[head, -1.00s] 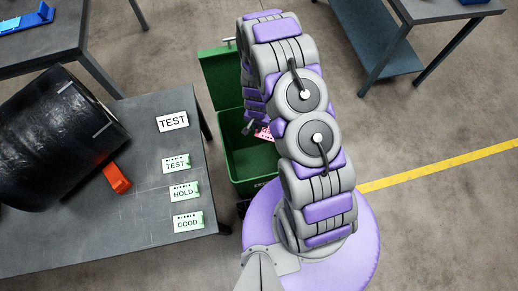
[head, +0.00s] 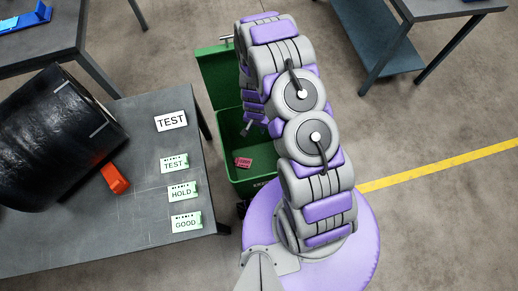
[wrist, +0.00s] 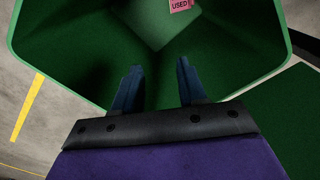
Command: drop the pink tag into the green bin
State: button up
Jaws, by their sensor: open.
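The pink tag (head: 243,162) lies inside the green bin (head: 253,188), low down in it, in the head view. In the wrist view the pink tag (wrist: 181,5) shows at the top edge, with the word "USED" on it, against the inside of the green bin (wrist: 240,40). My gripper (wrist: 156,82) is open and empty over the bin's mouth, apart from the tag. In the head view my arm hides most of the gripper; only a small part shows at the bin's opening.
A dark table (head: 120,225) stands left of the bin, bearing a black roll (head: 55,135), an orange-red block (head: 115,178) and several white and green labels (head: 174,163). The bin's green lid (head: 218,75) stands open at the back. Open floor lies to the right.

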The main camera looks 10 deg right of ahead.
notch_tip(320, 180, up, 17)
jog(key=p, duration=0.4)
jog(key=shift+r, duration=0.15)
dwell(0.5)
